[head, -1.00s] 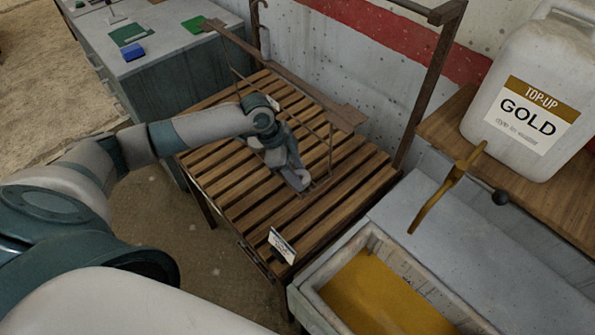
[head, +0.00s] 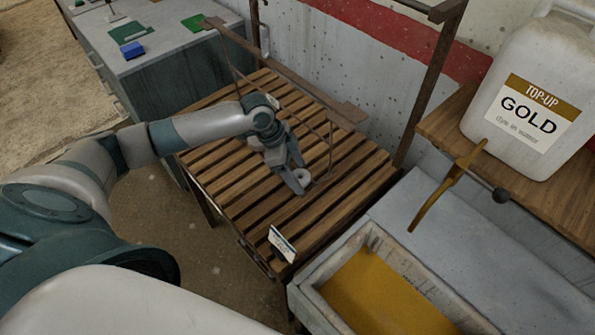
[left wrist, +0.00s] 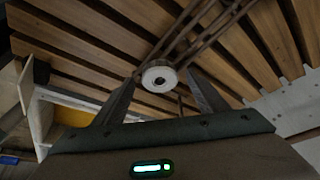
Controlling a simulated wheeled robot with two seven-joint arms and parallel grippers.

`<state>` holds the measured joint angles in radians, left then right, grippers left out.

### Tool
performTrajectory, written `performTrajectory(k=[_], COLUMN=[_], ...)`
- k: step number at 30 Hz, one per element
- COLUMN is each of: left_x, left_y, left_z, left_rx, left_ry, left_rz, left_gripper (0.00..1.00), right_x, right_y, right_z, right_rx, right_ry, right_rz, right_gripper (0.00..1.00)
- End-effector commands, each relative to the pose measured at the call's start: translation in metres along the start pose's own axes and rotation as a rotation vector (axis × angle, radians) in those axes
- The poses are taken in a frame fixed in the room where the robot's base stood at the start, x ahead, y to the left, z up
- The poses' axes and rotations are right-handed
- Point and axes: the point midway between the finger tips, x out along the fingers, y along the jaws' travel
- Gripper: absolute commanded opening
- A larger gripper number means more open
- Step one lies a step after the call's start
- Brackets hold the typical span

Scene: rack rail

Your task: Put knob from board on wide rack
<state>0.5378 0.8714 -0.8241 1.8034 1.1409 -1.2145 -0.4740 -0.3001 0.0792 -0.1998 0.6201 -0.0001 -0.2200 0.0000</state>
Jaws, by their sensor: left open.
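The knob (head: 302,176) is a small white round piece with a dark centre. It rests on the slatted wooden rack (head: 345,190), near its middle. The left wrist view shows the knob (left wrist: 158,77) between and just beyond the tips of my left gripper. My left gripper (head: 299,180) is open, pointing down at the rack, with a finger on either side of the knob; I cannot tell if either finger touches it. My right gripper is in neither view.
Thin metal rods (head: 331,150) stand close beside the gripper. A tray of gold liquid (head: 380,295) is at the front right, with a white jug (head: 530,95) behind. A grey bench (head: 175,50) with coloured pieces is at the back left. Slats around the knob are clear.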

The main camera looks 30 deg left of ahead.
Motion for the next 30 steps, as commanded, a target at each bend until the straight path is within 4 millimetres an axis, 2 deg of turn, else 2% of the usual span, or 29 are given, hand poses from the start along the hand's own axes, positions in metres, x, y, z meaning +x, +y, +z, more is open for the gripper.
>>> performTrajectory(k=[5,11,30], left_x=[-0.005,-0.023,-0.144], left_y=[0.0,-0.001,-0.001], left_z=[0.0,0.001,0.001], left_rx=[0.0,0.001,0.001], left_ry=[0.0,0.0,0.001], left_rz=[-0.001,-0.002,-0.004], left_gripper=[0.66,0.66,0.66], right_x=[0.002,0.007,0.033], right_y=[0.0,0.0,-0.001], right_z=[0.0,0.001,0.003], right_rx=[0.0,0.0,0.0], right_ry=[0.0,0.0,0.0], right_rz=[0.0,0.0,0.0], right_gripper=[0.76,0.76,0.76])
